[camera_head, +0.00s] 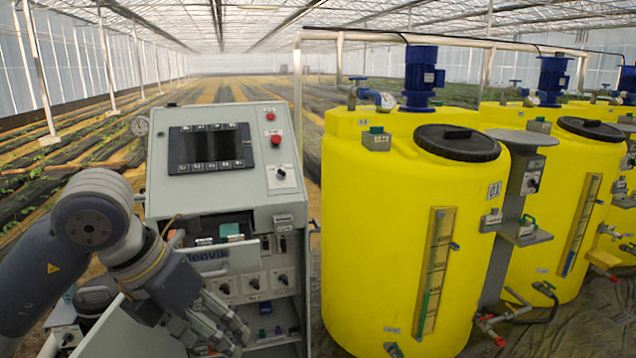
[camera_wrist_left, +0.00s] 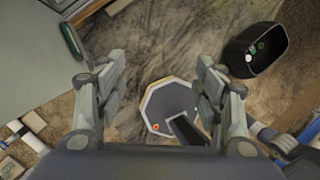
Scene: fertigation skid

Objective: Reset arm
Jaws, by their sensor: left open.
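My left arm comes in from the left in the head view, bent over in front of the grey control cabinet (camera_head: 222,215). Its gripper (camera_head: 222,328) points down and to the right, low in front of the cabinet's lower shelves. In the left wrist view the two fingers of my left gripper (camera_wrist_left: 158,85) stand wide apart with nothing between them. Below them is brown, stained floor. My right gripper is in neither view.
A large yellow tank (camera_head: 385,200) with a black lid (camera_head: 457,142) stands right of the cabinet; more tanks stand behind. In the wrist view, an octagonal grey plate (camera_wrist_left: 172,104) and a black open container (camera_wrist_left: 256,48) lie below. Crop rows stretch behind.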

